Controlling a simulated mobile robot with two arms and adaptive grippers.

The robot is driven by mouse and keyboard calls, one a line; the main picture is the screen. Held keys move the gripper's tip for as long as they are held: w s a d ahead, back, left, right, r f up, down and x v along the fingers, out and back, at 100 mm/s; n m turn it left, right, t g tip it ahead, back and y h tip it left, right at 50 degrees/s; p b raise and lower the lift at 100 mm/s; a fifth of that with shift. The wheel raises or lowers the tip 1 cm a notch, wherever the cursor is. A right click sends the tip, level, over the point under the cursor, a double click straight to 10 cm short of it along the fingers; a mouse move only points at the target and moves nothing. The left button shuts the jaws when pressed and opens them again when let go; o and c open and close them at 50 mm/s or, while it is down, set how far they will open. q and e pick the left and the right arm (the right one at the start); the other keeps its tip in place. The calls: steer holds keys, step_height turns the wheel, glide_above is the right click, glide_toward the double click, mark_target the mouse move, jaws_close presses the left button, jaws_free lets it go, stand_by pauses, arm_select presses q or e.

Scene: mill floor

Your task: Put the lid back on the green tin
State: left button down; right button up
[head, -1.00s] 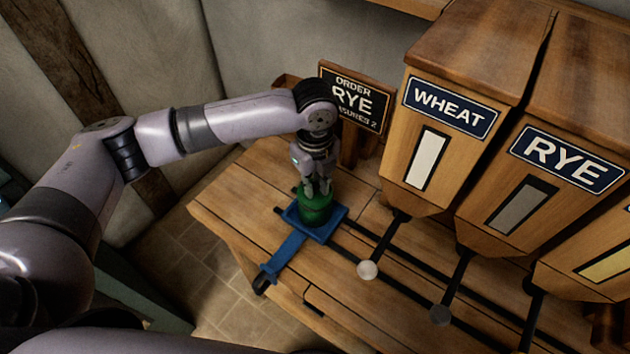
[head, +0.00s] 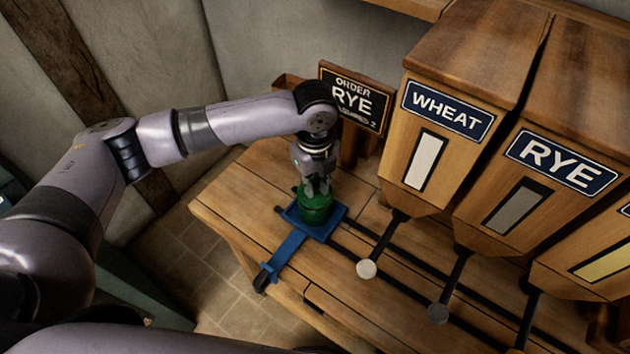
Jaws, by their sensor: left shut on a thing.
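The green tin (head: 316,214) stands upright on a blue tray (head: 294,217) at the left part of the wooden bench. My left gripper (head: 317,189) points straight down over the tin and is shut on a green piece at the tin's top, which looks like the lid. The fingers hide much of that piece, so I cannot tell whether it sits fully on the rim. My right gripper does not show.
The blue tray has a handle (head: 285,254) toward the front and sits on dark rails (head: 385,263). WHEAT (head: 440,130) and RYE (head: 540,180) bins stand to the right, with round-knobbed levers below. An order sign (head: 354,98) stands behind. The bench's left end is clear.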

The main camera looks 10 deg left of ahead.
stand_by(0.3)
arm_select(q)
steer(key=c, duration=1.5)
jaws_free()
steer(key=shift+o, duration=0.8)
steer(key=o, duration=0.4)
steer(key=shift+c, duration=0.2)
step_height(320, 180, up, 7)
steer(key=p, duration=0.7)
steer(key=shift+p, duration=0.4)
